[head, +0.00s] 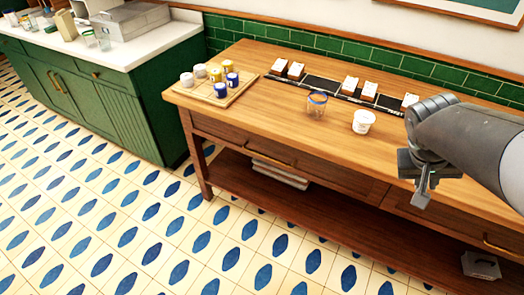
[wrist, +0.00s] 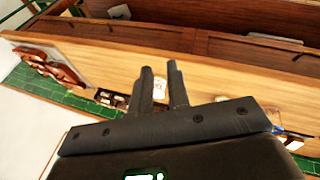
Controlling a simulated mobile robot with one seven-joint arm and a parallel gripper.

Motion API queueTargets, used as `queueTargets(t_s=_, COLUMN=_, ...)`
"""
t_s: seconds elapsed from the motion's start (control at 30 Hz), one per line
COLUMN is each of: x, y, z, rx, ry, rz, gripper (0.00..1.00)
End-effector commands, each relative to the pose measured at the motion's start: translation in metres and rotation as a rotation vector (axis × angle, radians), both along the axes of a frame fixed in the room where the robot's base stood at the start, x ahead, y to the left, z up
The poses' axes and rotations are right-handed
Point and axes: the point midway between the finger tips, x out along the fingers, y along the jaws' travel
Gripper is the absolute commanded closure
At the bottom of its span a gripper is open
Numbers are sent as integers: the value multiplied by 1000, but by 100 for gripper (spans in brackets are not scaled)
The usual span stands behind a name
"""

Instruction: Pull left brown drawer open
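The wooden table has a brown left drawer (head: 233,141) in its front, with a brass bar handle (head: 268,157). The drawer front looks flush with the table, so it appears closed.
On the tabletop are a board (head: 232,96) with small jars, a glass (head: 317,106), a white tub (head: 363,122) and a dark strip with cards. A right drawer handle (head: 499,246) shows. A lower shelf (head: 260,195) juts below. The tiled floor in front is clear.

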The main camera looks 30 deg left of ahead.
Motion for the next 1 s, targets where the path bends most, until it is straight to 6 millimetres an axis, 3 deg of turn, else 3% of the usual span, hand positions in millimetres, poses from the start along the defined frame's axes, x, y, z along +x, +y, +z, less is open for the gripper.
queueTargets(t_s=0.27, x=69, y=62, z=-36, rx=-218, ry=-11, rz=123, gripper=84)
queueTargets(t_s=0.5, x=115, y=135, z=-76, rx=-399, ry=-81, rz=257, gripper=84)
queueTargets(t_s=0.77, x=144, y=234, z=-130, rx=-575, ry=-208, rz=438, gripper=84)
queueTargets(t_s=1.0, x=144, y=337, z=-191, rx=-703, ry=-365, rz=643, gripper=84)
